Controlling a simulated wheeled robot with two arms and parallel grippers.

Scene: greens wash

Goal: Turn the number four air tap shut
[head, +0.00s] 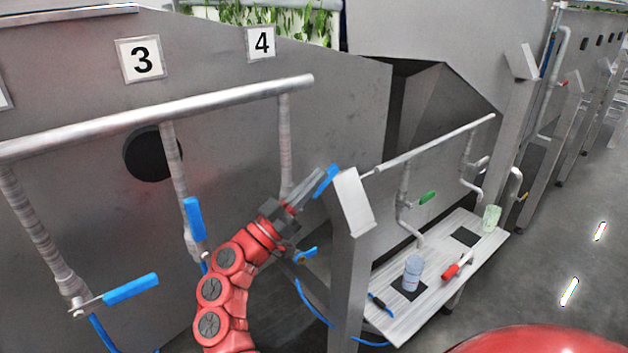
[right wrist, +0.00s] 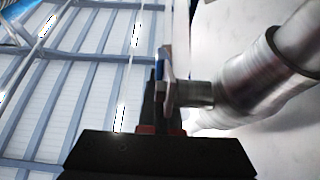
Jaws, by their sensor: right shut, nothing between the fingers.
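The number four plate (head: 261,42) is on the grey panel, above a down pipe (head: 284,140). A blue tap lever (head: 326,181) slants up to the right beside that pipe. My right gripper (head: 316,180) is shut and empty, its fingertips close beside this lever; I cannot tell whether they touch. In the right wrist view, a thin blue strip of the lever (right wrist: 159,72) shows beyond the dark fingers, next to the metal valve stem (right wrist: 192,94) and the pipe (right wrist: 268,75). My left gripper is out of view.
The number three plate (head: 141,60) is to the left, with an upright blue lever (head: 194,219) below it. Another blue lever (head: 130,288) lies lower left. A small blue-handled fitting (head: 306,255) is below my gripper. A grey post (head: 352,210) stands close on the right.

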